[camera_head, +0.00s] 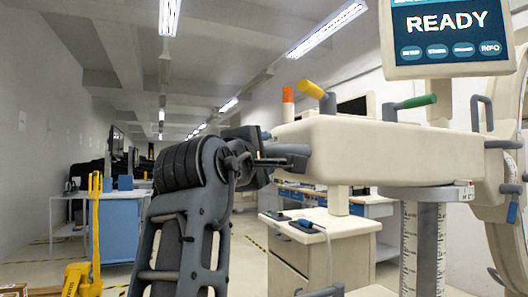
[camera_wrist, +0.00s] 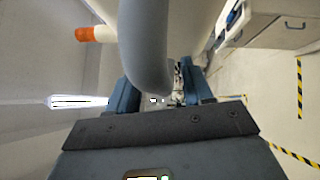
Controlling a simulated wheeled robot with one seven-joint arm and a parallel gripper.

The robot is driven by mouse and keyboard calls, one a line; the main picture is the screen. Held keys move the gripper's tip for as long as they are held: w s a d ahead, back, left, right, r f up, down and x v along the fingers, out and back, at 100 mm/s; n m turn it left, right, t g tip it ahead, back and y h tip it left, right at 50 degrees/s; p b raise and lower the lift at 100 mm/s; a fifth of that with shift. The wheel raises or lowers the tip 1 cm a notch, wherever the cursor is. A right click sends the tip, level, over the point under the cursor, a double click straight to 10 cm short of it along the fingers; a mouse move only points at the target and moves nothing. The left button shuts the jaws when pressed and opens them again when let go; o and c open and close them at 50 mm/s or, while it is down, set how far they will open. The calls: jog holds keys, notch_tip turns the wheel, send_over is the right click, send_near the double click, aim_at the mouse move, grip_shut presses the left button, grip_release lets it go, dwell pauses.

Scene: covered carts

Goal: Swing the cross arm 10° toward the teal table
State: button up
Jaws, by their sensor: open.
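The cross arm (camera_head: 375,148) is a long cream beam on a column with a printed scale (camera_head: 422,240), in the middle and right of the head view. A grey curved handle (camera_head: 291,152) sticks out at its left end. My gripper (camera_head: 272,161) is at this handle. In the wrist view the handle (camera_wrist: 146,45) reaches down between the two dark blue fingers of my gripper (camera_wrist: 158,88), which are apart on either side of it. I cannot tell whether either finger touches it. I do not clearly see a teal table; a light blue-sided table (camera_head: 117,222) stands at the left.
Yellow (camera_head: 312,89) and green (camera_head: 415,101) handles and an orange-topped post (camera_head: 288,97) rise around the beam. A screen reading READY (camera_head: 440,30) hangs above. A cream drawer cabinet (camera_head: 318,250) stands below. A yellow pallet-jack-like device (camera_head: 84,275) is at lower left.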

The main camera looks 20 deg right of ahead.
grip_shut()
dwell(0.5)
